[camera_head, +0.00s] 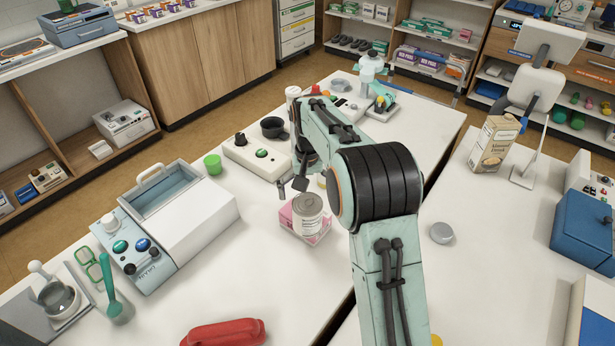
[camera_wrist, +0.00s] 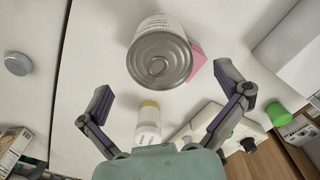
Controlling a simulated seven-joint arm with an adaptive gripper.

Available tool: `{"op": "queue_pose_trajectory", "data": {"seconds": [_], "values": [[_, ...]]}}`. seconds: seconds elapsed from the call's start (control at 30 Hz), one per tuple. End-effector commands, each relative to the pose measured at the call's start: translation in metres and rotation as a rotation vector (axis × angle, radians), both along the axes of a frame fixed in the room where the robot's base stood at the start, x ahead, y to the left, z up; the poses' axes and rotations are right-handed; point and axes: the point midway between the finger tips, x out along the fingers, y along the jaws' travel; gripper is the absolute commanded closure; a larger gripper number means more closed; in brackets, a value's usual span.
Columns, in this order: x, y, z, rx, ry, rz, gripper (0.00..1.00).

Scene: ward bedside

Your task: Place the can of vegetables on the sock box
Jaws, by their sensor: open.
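The can of vegetables (camera_head: 308,214), with a pale label and a grey metal lid, stands upright on the pink sock box (camera_head: 288,217) in the head view. In the wrist view I see the can's round lid (camera_wrist: 160,60), with a pink corner of the box (camera_wrist: 197,62) beside it. The can covers much of the box. My gripper (camera_wrist: 164,92) is open and empty, its two fingers spread wide, apart from the can. In the head view the gripper is partly hidden by my arm, just behind the can.
A white bottle with a yellow cap (camera_wrist: 148,122) stands between my fingers' bases in the wrist view. A white device with a black knob (camera_head: 255,157), a green cup (camera_head: 213,164) and a grey sterilizer box (camera_head: 200,220) stand leftward. The table front is mostly clear beyond a red case (camera_head: 225,333).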

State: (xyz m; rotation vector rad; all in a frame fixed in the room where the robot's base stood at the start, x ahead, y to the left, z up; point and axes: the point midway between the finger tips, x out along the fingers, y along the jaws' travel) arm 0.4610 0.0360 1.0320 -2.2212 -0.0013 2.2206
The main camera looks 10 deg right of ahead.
Motion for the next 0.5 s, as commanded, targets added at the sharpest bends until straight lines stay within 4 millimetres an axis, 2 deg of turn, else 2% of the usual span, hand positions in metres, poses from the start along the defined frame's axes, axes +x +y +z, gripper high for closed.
{"op": "queue_pose_trajectory", "data": {"seconds": [0.03,0.2,0.3,0.5], "values": [[0.001,0.000,0.013,0.000,-0.006,0.000,0.01],[0.001,0.000,0.045,0.000,-0.004,0.000,0.01],[0.000,0.000,0.055,0.000,-0.002,0.000,0.01],[-0.002,0.000,0.063,0.000,0.000,0.001,0.01]]}}
